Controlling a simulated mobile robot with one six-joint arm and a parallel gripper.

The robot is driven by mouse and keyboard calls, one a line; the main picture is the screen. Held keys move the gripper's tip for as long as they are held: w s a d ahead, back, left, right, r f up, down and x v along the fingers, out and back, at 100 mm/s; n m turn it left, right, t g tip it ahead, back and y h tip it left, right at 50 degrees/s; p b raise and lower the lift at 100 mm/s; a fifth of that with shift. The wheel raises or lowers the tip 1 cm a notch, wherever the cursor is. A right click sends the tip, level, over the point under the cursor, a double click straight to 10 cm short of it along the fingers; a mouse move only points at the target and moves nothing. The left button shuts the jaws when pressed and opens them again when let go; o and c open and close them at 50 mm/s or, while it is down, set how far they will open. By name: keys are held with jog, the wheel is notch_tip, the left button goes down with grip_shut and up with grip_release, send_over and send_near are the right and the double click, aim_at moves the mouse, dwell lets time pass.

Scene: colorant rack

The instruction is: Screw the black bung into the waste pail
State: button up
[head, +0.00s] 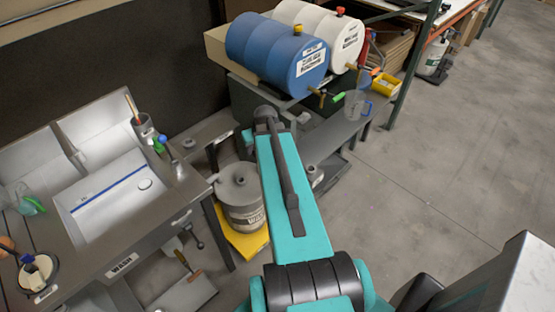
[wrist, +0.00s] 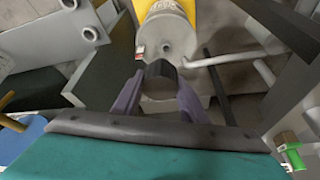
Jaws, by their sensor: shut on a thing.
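The waste pail (head: 241,203) is a grey drum with a label and a small dark opening in its lid. It stands left of my arm in the head view. The wrist view shows the pail (wrist: 173,30) from above, with its dark opening near the lid's middle. My gripper (wrist: 160,86) is shut on the black bung (wrist: 161,70), held between two purple-grey fingers. In the wrist view the bung appears just below the pail's opening and apart from it; the height gap is hard to judge.
The pail stands on a yellow tray (head: 246,241). A wash sink (head: 110,195) is at left. Blue (head: 275,50) and white (head: 325,32) drums lie on a rack behind. A pale pipe (wrist: 225,59) shows beside the pail. The floor at right is clear.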

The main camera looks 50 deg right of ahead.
jog(key=w+a+r+n, duration=0.1)
jog(key=w+a+r, duration=0.3)
jog(key=a+r, duration=0.5)
jog(key=w+a+r+n+y, duration=0.1)
jog(key=w+a+r, duration=0.4)
jog(key=a+r, duration=0.45)
jog(key=w+a+r+n, duration=0.1)
jog(key=w+a+r, duration=0.4)
jog(key=a, duration=0.6)
jog(key=s+a+f+n+b, duration=0.1)
jog(key=a+f+b, duration=0.4)
jog(key=b, duration=0.6)
jog(key=shift+a+f, duration=0.15)
jog(key=shift+a, duration=0.1)
jog(key=shift+s+a, duration=0.1)
jog(key=shift+a, duration=0.05)
